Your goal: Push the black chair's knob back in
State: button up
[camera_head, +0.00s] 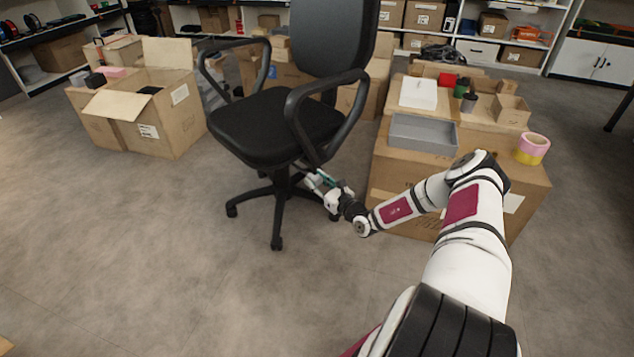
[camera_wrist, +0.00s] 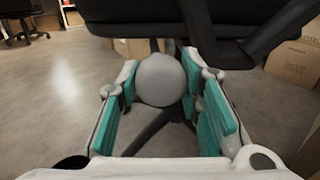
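The black chair (camera_head: 270,125) stands upright on its star base, left of the arm. Its knob is a round grey ball (camera_wrist: 160,80) under the seat in the wrist view; I cannot make it out clearly in the head view. My gripper (camera_head: 318,181) is below the right side of the seat. In the wrist view my gripper (camera_wrist: 161,72) is open, with a teal-padded finger on each side of the knob. The knob sits between the fingertips, very close to both pads; I cannot tell whether they touch it. The knob's stem is hidden.
A large carton (camera_head: 405,170) stands just right of the gripper, with a grey tray (camera_head: 423,132) and a tape roll (camera_head: 532,148) on top. Open cartons (camera_head: 150,110) stand at the left. Shelves line the back. The floor in front of the chair is clear.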

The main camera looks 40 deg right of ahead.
aim_at(308, 175)
grip_shut()
jog(key=shift+w+a, duration=0.15)
jog(key=shift+w, duration=0.95)
jog(key=shift+w+a, duration=0.15)
jog(key=shift+w, duration=0.9)
jog(key=o, duration=0.8)
grip_release()
jog(key=s, duration=1.2)
jog(key=shift+d, duration=0.35)
